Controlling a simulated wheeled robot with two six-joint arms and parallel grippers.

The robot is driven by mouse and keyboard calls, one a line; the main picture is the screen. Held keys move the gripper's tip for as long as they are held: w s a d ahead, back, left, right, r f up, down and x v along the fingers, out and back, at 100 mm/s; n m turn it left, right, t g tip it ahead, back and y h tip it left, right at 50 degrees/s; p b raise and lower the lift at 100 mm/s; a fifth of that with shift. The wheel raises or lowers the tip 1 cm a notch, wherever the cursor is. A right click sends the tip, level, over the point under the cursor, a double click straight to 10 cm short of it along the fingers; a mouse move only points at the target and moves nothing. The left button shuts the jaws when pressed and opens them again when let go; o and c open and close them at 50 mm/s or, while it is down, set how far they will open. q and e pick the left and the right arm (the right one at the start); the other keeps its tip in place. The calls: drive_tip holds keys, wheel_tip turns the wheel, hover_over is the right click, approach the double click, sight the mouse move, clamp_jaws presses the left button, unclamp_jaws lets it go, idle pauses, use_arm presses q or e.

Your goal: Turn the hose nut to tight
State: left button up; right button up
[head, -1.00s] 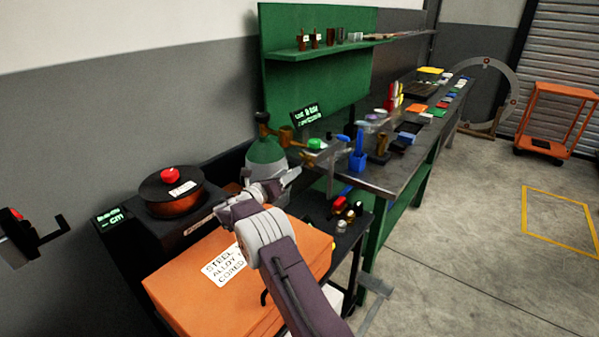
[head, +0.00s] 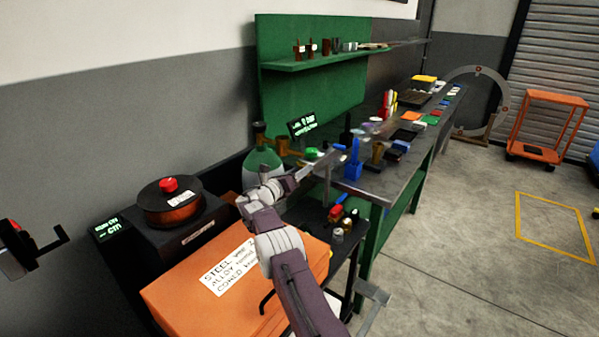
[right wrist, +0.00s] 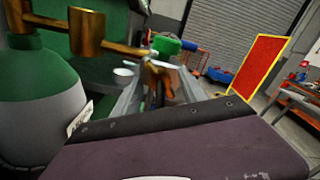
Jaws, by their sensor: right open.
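My right gripper (head: 328,162) is open, just right of the cylinder and near the green knob. A small brass piece (right wrist: 158,70) shows between or beyond its fingers; I cannot tell whether it is the hose nut. My left gripper is out of view.
A copper wire spool (head: 170,203) with a red knob sits at left. An orange box (head: 190,290) lies in front, below my right arm. The steel bench (head: 375,185) behind the gripper holds a blue holder (head: 353,168) and several tools.

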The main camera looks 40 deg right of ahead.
clamp_jaws()
drive_tip(key=shift+m+b, duration=3.9)
drive_tip(key=shift+m, duration=1.1)
unclamp_jaws()
drive_tip(key=shift+s, duration=0.1)
